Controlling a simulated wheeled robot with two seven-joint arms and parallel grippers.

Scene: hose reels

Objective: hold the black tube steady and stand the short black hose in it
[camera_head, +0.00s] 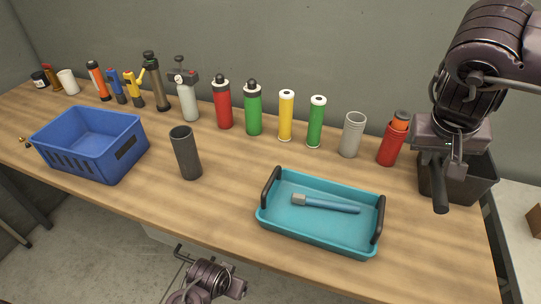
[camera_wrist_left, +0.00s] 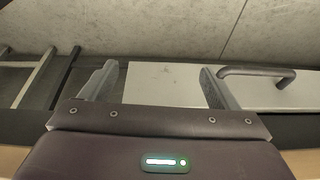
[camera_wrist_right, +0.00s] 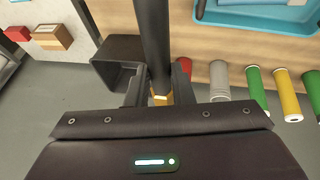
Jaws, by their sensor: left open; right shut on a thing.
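The black tube (camera_head: 187,158) stands upright and open-topped on the table, between the blue crate and the teal tray. My right gripper (camera_head: 453,165) is shut on the short black hose (camera_head: 441,195) and holds it over the table's right end, in front of the black bin. In the right wrist view the hose (camera_wrist_right: 154,40) runs away from between the fingers (camera_wrist_right: 158,88). My left gripper (camera_wrist_left: 158,82) is open and empty. In the head view my left arm is low, past the table's front edge, well below the tube.
A blue crate (camera_head: 64,152) stands at left. A teal tray (camera_head: 322,243) holds a blue-handled tool (camera_head: 330,204). Several bottles and cylinders, including a grey one (camera_head: 352,135) and a red one (camera_head: 391,146), line the back. A black bin (camera_head: 482,184) is at far right.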

